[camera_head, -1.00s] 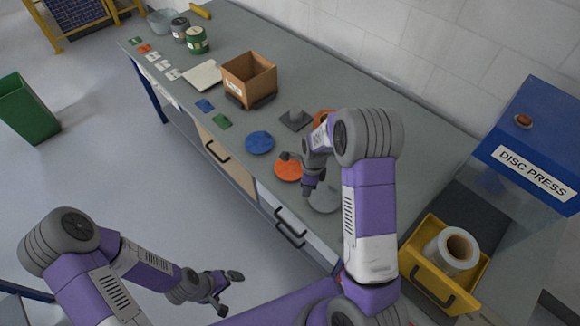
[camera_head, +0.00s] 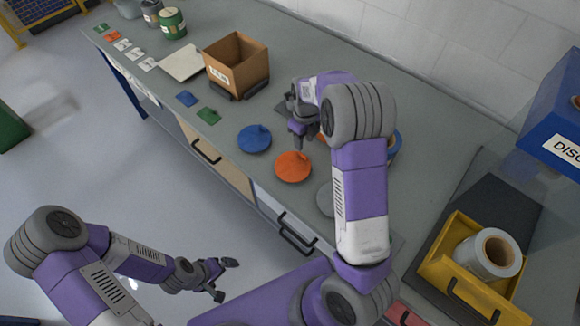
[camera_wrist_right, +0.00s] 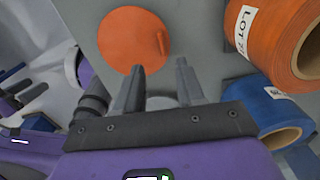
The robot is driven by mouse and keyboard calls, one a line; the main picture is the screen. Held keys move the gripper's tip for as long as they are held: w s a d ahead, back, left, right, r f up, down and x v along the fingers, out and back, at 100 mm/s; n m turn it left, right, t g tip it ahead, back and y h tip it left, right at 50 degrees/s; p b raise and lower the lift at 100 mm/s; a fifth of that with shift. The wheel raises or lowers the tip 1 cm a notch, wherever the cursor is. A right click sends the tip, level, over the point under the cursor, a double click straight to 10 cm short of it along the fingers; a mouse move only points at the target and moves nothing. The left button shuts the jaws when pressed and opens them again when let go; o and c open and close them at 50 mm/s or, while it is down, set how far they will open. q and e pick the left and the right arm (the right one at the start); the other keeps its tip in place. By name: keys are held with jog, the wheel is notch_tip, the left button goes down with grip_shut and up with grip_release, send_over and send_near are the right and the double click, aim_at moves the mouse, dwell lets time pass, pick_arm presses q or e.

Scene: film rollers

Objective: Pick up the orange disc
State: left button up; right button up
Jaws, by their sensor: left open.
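The orange disc (camera_head: 293,167) lies flat on the grey bench top near its front edge, with a small raised tab on it. It also shows in the right wrist view (camera_wrist_right: 130,42), beyond my fingertips. My right gripper (camera_head: 299,143) is just behind the disc in the head view, apparently above the bench. In the right wrist view its two fingers (camera_wrist_right: 160,78) are apart with nothing between them, and the disc is clear of them. My left gripper (camera_head: 224,279) is open and empty, in front of the bench and away from the disc.
A blue disc (camera_head: 254,139) lies left of the orange one; a grey disc (camera_head: 326,198) is partly hidden by my right arm. A cardboard box (camera_head: 236,65) is farther back, a yellow tray (camera_head: 440,265) at right.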

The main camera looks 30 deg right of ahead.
aim_at(303, 155)
jog(key=shift+w+f, duration=0.2)
jog(key=shift+f, duration=0.4)
jog(key=shift+s+f+b, duration=0.25)
jog(key=shift+f+b, duration=0.1)
jog(key=shift+f, duration=0.65)
notch_tip(303, 155, down, 5)
jog(key=shift+w+d+b, duration=0.1)
jog(key=shift+w+b, duration=0.05)
jog(key=shift+b, duration=0.4)
jog(key=shift+r, duration=0.1)
grip_shut()
